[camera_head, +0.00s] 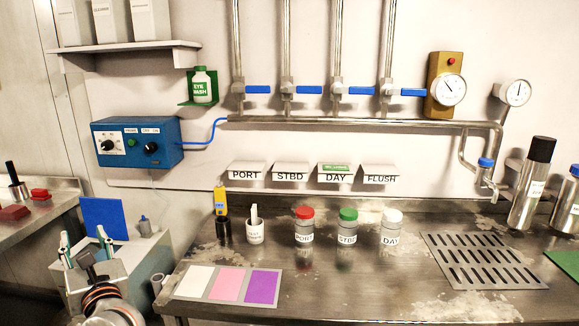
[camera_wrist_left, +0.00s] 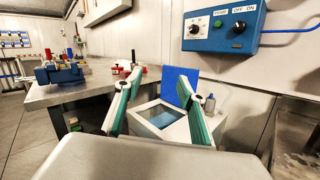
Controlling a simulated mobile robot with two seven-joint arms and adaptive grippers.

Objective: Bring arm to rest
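My left gripper (camera_head: 85,241) is at the lower left of the head view, over a white box (camera_head: 135,258) beside the steel counter. Its two teal-padded fingers stand well apart with nothing between them. In the left wrist view the left gripper (camera_wrist_left: 160,88) is also open and empty, with the white box (camera_wrist_left: 168,122) beyond it. The box has a dark, bluish recess in its top. A blue panel (camera_head: 103,217) stands upright at its back. My right arm and gripper are in neither view.
Red-, green- and white-capped jars stand on the steel counter (camera_head: 390,285), behind a colour card (camera_head: 222,283) and beside a slotted drain (camera_head: 483,261). A blue control box (camera_head: 137,142) is on the wall. Another bench (camera_wrist_left: 75,93) stands left.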

